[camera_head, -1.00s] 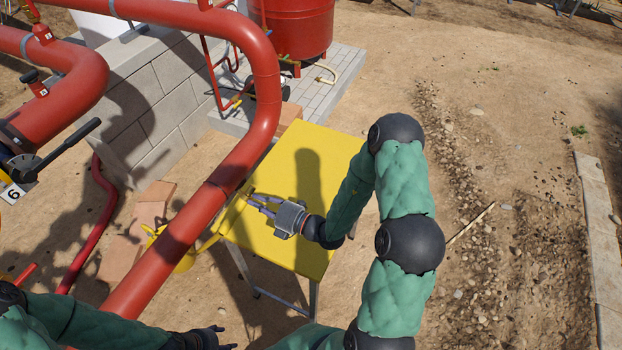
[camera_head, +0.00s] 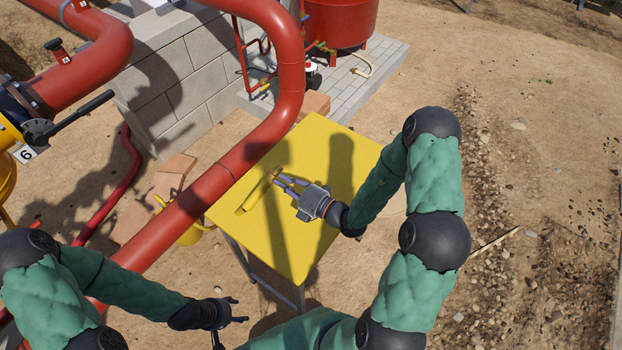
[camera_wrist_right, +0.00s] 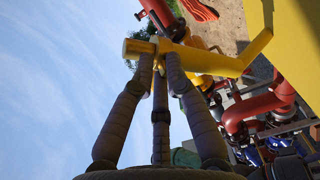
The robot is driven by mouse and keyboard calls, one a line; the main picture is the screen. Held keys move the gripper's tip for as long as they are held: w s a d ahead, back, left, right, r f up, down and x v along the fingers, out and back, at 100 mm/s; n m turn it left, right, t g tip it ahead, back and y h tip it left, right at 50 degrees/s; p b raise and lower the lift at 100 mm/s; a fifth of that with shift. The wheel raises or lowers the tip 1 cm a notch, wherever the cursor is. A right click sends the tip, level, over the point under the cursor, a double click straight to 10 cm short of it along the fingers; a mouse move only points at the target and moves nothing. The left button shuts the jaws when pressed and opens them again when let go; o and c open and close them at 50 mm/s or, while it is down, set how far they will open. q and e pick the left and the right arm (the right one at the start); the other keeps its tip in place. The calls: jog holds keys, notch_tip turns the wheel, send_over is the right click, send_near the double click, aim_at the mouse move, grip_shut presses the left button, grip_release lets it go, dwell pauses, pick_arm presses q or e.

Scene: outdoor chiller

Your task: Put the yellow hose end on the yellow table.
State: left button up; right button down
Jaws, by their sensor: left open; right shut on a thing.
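The yellow hose end (camera_head: 258,192) is a slim bent yellow piece seen over the left part of the yellow table (camera_head: 310,235). My right gripper (camera_head: 280,181) is shut on it. In the right wrist view the fingers close around the hose end (camera_wrist_right: 205,62), with the table (camera_wrist_right: 298,50) close at right. I cannot tell whether the hose end touches the tabletop. My left gripper (camera_head: 238,310) is open and empty, low in front of the table.
A thick red pipe (camera_head: 215,180) runs diagonally past the table's left edge. A yellow container (camera_head: 190,236) stands on the ground behind it. A block wall (camera_head: 185,85) and a red tank (camera_head: 340,22) stand at the back. The tabletop's middle is clear apart from shadows.

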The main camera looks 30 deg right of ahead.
jog(key=shift+d+r, duration=0.1)
jog(key=shift+d, duration=0.3)
jog(key=s+d+r+m+t+h+p, duration=0.1)
jog(key=s+d+r+m+h, duration=0.15)
jog(key=d, duration=0.45)
jog(key=s+d+r+m+h+p, duration=0.1)
jog(key=s+d+r+m+h, duration=0.1)
jog(key=d+h, duration=0.3)
jog(key=s+d+r+m+t+h+p, duration=0.1)
jog(key=s+d+r+m+h, duration=0.15)
jog(key=d, duration=0.55)
jog(key=shift+w+d+f+b, duration=1.05)
jog(key=shift+w+d+f, duration=0.3)
jog(key=shift+d+f, duration=0.7)
jog(key=shift+w+d+f+b, duration=1)
jog(key=shift+w+d+f, duration=0.6)
jog(key=shift+f, duration=0.7)
jog(key=shift+w+d+f+b, duration=1.05)
jog(key=shift+w+d+f, duration=0.1)
jog(key=shift+d+f, duration=1)
jog(key=shift+a+f, duration=0.15)
